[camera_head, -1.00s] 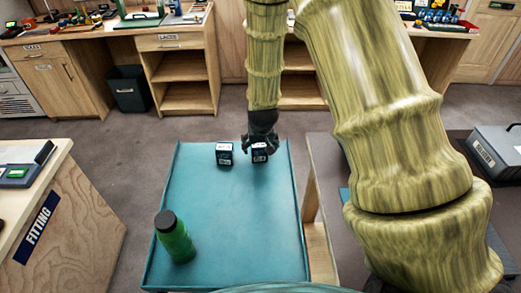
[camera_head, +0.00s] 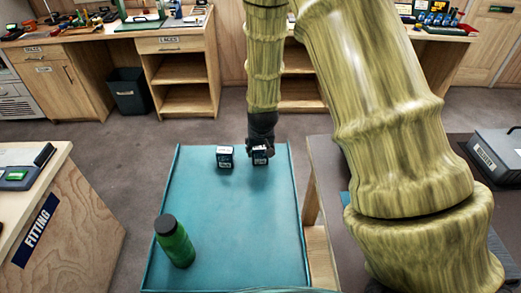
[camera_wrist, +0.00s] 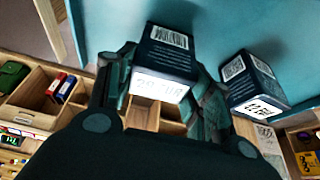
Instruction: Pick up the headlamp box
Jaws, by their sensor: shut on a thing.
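Two small dark boxes with white labels are at the far end of the blue tabletop (camera_head: 235,215). My gripper (camera_head: 261,148) comes down from above on the right-hand box (camera_head: 260,156). In the wrist view my gripper (camera_wrist: 165,88) is shut on this dark box (camera_wrist: 168,52), with a finger on each side. The other dark box (camera_head: 224,158) stands just to the left, apart from it; it also shows at the right in the wrist view (camera_wrist: 253,85). The label print is too blurred to tell which is the headlamp box. I cannot tell whether the held box touches the table.
A green bottle (camera_head: 174,242) with a dark cap stands at the near left of the table. The table's middle is clear. A wooden bench marked FITTING (camera_head: 75,220) is at left, and a grey case (camera_head: 497,155) at right. Shelved counters line the back.

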